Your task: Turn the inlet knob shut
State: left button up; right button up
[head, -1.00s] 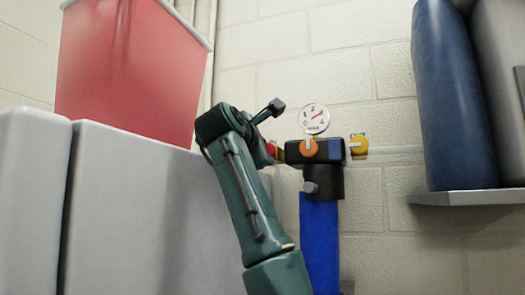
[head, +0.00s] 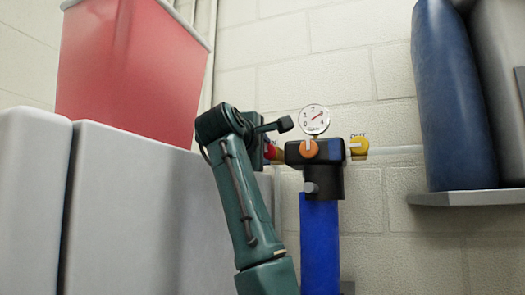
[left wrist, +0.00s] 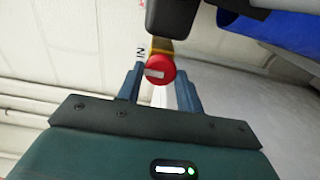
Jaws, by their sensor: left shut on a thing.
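The inlet knob is red with a white pointer mark. It shows in the left wrist view (left wrist: 160,68) between my left gripper's fingers, by the letters "IN" on the wall. In the head view only a bit of the red knob (head: 269,152) shows past my left gripper (head: 264,145), which hides the rest. My left gripper (left wrist: 160,80) is shut on this knob. The knob sits at the left end of the pipe by the black filter head (head: 320,155). My right gripper is in neither view.
An orange knob (head: 309,149) sits on the filter head, with a round gauge (head: 314,119) above. A yellow knob (head: 359,146) is at the outlet. A blue filter body (head: 319,240) hangs below. A grey cabinet (head: 150,215) and red bin (head: 130,70) stand left.

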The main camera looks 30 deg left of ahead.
pick_arm(q)
jog(key=o, duration=1)
jog(key=shift+s, duration=0.1)
jog(key=b+v, duration=0.4)
jog(key=v, duration=0.9)
jog(key=shift+b, duration=0.4)
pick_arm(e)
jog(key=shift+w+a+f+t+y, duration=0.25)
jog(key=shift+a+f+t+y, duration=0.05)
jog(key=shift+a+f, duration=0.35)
pick_arm(q)
jog(key=shift+a+f, duration=0.1)
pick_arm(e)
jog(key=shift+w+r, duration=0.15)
